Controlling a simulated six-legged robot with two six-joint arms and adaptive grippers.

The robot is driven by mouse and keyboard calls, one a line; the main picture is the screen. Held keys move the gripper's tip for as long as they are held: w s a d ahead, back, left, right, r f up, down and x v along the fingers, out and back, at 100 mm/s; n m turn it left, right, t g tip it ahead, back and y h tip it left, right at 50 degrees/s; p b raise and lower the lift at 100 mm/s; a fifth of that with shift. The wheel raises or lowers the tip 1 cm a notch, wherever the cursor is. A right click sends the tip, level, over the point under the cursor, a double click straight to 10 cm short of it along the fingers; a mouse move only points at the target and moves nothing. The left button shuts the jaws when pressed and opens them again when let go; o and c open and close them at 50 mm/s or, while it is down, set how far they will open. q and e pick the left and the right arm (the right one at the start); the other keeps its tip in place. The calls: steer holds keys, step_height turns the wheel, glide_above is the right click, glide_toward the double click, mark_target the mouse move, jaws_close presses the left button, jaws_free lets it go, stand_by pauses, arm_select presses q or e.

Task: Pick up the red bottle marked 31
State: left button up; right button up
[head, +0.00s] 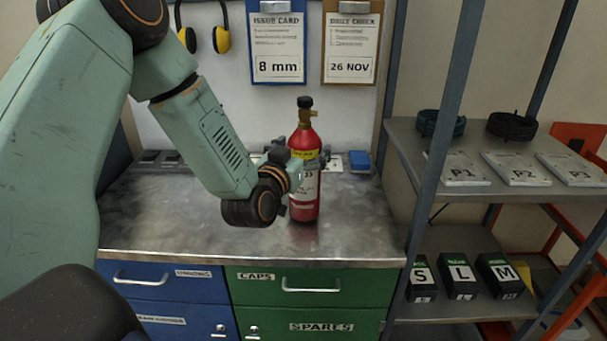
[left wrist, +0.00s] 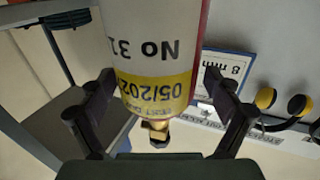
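The red bottle (head: 304,171) stands upright on the grey bench top (head: 200,222). It has a dark cap, a brass valve and a yellow band. In the left wrist view the bottle (left wrist: 150,45) is upside down, and its label reads "No 31" above a yellow date strip. My left gripper (head: 306,166) is at the bottle from the left, at about mid-height. In the left wrist view its fingers (left wrist: 158,85) lie on both sides of the bottle, apparently with narrow gaps. The fingers look open; firm contact does not show. My right gripper is not in view.
A blue block (head: 359,161) lies on the bench behind the bottle. Two clipboards and yellow ear defenders (head: 221,39) hang behind. At right, a grey rack (head: 400,135) holds plates P1 to P3, dark coils and boxes S, L, M. The bench front right is clear.

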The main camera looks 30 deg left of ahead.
arm_select(q)
steer(key=shift+w+d, duration=0.15)
steer(key=shift+d, duration=0.05)
steer(key=c, duration=0.4)
steer(key=shift+a, duration=0.2)
steer(key=c, duration=1.3)
steer(key=shift+w+r, duration=0.1)
steer(key=shift+r, duration=0.05)
